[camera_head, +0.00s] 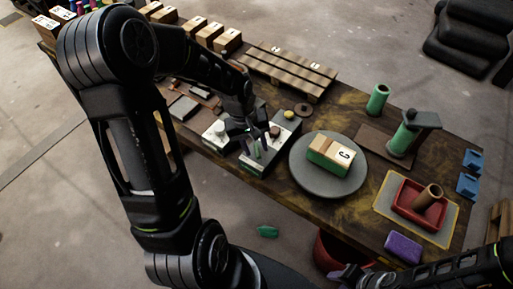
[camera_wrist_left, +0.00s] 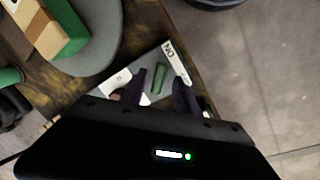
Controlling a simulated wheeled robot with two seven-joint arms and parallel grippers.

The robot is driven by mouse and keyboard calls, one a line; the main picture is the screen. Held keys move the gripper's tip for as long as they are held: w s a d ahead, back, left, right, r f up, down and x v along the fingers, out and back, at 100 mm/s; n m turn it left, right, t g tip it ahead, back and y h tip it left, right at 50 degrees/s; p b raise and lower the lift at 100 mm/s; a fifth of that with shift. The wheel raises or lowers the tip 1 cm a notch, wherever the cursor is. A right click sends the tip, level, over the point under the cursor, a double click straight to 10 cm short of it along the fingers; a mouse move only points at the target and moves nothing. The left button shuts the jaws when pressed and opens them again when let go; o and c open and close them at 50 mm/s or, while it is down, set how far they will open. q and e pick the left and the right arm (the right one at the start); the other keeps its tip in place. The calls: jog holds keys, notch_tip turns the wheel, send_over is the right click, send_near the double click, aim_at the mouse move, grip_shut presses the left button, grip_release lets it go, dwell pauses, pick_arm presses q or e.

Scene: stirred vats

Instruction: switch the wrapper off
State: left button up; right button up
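The wrapper's grey round turntable (camera_head: 307,185) carries a box with a green lower part and a wooden, labelled top (camera_head: 331,155). My left gripper (camera_head: 254,146) is over the panel, pointing down. Its fingers (camera_wrist_left: 161,90) are apart, one on each side of the lever; contact cannot be told. My right gripper (camera_head: 348,274) is low, beside the table's front edge, its fingers unclear.
A red tray (camera_head: 399,204) with a brown tube stands at the right, near a purple block (camera_head: 403,247). Green cylinders (camera_head: 378,98) and a wooden pallet (camera_head: 288,71) are behind. Small items crowd the table around the control box. A red bin (camera_head: 326,251) is below the front edge.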

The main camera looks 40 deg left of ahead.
pick_arm(q)
jog(key=shift+w+d+f, duration=0.1)
jog(key=shift+w+f, duration=0.05)
jog(key=shift+f, duration=0.9)
jog(key=shift+c, duration=0.3)
grip_shut()
